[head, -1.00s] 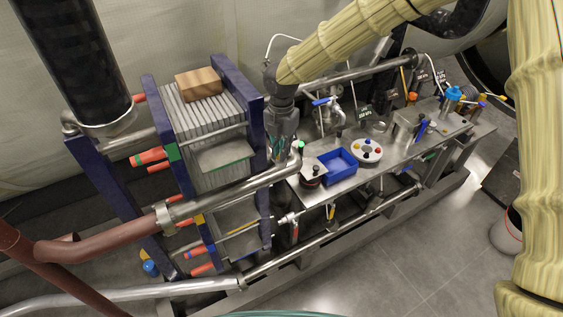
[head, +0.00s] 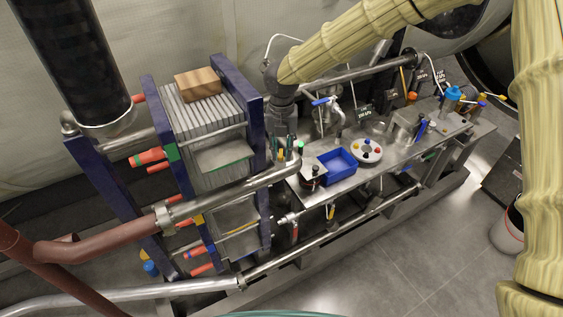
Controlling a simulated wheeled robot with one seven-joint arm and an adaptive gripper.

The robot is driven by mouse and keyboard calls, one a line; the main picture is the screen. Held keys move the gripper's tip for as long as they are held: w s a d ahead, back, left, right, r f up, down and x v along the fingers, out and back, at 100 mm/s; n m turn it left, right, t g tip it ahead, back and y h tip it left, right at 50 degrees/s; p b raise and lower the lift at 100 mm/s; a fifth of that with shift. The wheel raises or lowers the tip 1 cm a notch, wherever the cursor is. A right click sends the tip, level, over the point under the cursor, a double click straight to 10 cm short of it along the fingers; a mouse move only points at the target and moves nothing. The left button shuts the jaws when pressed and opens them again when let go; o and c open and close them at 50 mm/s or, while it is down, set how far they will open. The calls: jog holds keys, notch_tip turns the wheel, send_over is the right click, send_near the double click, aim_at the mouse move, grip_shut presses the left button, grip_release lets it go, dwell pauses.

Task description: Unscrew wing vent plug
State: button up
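My gripper (head: 284,138) hangs from my padded yellow arm, pointing down at the left end of the steel bench, just right of the blue-framed plate stack. Its fingers are small and dark here, and I cannot tell whether they are open or hold anything. I cannot pick out the wing vent plug with certainty. A small silver fitting (head: 289,217) juts from the bench's left end, below the gripper. A blue-handled valve (head: 322,102) stands on a pipe at the back of the bench.
Thin coloured-ended tools (head: 283,155) show just under the gripper. A blue tray (head: 337,166) and a white round holder with coloured knobs (head: 367,150) sit on the bench. A thick steel pipe (head: 235,196) crosses before the plate stack (head: 205,130). The floor at right front is open.

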aim_at(281, 153)
jog(key=shift+a+r, duration=0.1)
jog(key=shift+r, duration=2.4)
